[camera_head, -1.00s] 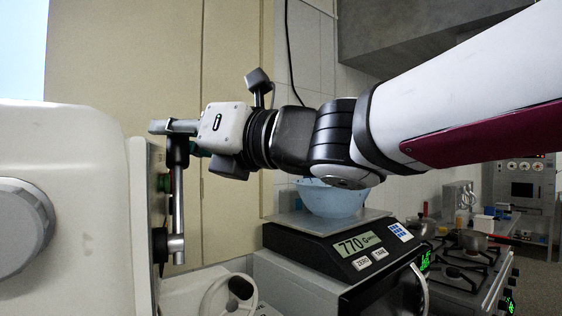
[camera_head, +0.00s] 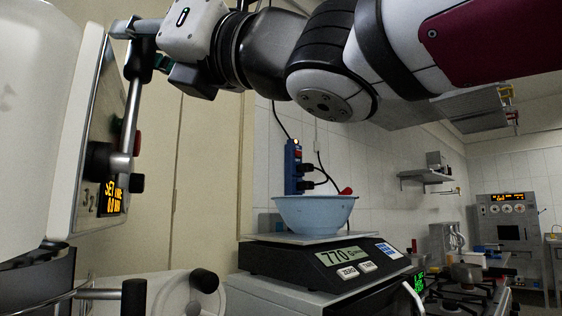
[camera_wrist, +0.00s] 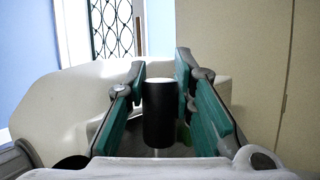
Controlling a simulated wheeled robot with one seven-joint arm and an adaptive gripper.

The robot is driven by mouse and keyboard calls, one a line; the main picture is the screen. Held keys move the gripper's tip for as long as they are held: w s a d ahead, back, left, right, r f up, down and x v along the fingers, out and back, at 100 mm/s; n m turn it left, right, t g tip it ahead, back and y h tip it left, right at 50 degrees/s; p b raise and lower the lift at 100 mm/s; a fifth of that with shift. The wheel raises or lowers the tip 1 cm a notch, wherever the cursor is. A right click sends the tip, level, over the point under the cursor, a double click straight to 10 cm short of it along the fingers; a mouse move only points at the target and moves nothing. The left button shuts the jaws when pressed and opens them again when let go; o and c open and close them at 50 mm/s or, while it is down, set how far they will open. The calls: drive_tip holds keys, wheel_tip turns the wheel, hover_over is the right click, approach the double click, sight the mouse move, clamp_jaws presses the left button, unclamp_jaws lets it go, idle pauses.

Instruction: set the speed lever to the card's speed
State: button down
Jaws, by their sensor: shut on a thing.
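A white machine (camera_head: 62,150) stands at the left. On its panel is a speed lever (camera_head: 131,120), a metal rod rising from a dark pivot to a black grip, its top leaning slightly right. My gripper (camera_head: 143,45) is at the lever's top end, shut around the black grip. In the wrist view the black cylindrical grip (camera_wrist: 160,115) stands between the green finger pads. An orange display (camera_head: 112,195) on the panel starts with "SET"; the rest is hard to read. I see no card in these frames.
A scale (camera_head: 330,262) reading 770 carries a blue bowl (camera_head: 315,214) right of the machine, below my arm. A red button (camera_head: 137,143) sits behind the lever. Black-ended handles (camera_head: 134,297) stick out at the lower left. A stove (camera_head: 465,290) is farther right.

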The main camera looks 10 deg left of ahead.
drive_tip(key=shift+s+d+f+n+b, duration=0.1)
drive_tip(key=shift+s+d+n+b, duration=0.15)
drive_tip(key=shift+b, duration=0.7)
drive_tip(key=shift+s+y, duration=0.15)
drive_tip(key=shift+y, duration=0.15)
drive_tip(key=c, duration=1.3)
unclamp_jaws()
drive_tip(key=shift+c, duration=0.2)
drive_tip(key=v, duration=1.2)
